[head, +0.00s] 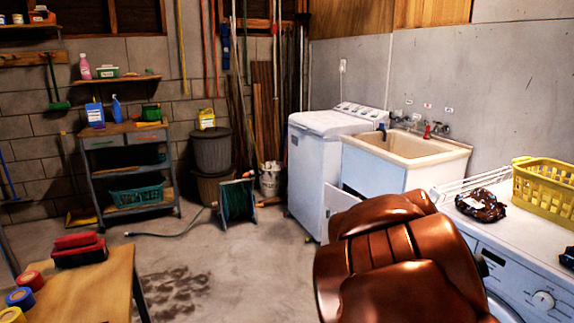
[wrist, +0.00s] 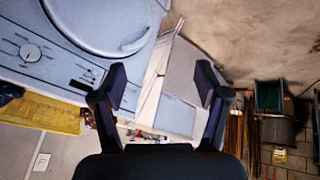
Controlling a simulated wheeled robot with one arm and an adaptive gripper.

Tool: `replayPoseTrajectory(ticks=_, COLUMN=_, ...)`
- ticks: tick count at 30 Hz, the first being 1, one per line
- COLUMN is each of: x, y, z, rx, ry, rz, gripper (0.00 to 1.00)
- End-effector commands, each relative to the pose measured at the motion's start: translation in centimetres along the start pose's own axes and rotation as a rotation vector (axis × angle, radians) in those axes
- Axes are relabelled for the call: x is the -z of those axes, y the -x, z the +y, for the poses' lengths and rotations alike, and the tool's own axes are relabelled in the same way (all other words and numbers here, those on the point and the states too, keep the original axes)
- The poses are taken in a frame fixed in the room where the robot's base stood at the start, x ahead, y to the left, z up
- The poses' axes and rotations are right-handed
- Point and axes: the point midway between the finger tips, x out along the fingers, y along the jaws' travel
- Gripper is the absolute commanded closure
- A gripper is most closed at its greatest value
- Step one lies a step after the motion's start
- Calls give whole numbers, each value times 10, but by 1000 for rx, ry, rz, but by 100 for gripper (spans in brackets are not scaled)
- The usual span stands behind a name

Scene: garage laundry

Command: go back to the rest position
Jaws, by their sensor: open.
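My gripper (wrist: 160,78) shows in the wrist view with its two dark fingers spread apart and nothing between them. The wrist picture is upside down, with the white front-loading washer (wrist: 45,60) at its upper left. Behind the gap between the fingers are a pale panel and the white utility area, apart from the fingers. In the head view my copper-brown arm (head: 395,265) rises at the lower middle right, in front of the washer (head: 530,275). My gripper itself is not visible in the head view.
A yellow basket (head: 545,187) and a dark crumpled item (head: 480,206) sit on the washer. A sink (head: 410,148) and a white top-loader (head: 325,135) stand behind. A hose reel (head: 237,202) is on the floor. A wooden table (head: 85,285) is at left; floor between is open.

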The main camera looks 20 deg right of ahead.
Motion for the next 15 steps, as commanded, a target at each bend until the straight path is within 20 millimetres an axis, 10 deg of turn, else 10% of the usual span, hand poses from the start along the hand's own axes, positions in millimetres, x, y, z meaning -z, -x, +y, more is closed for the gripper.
replayPoseTrajectory(ticks=7, x=-54, y=133, z=-69, rx=234, ry=160, rz=-222, gripper=26)
replayPoseTrajectory(ticks=15, x=-134, y=262, z=-76, rx=352, ry=414, rz=-463, gripper=26)
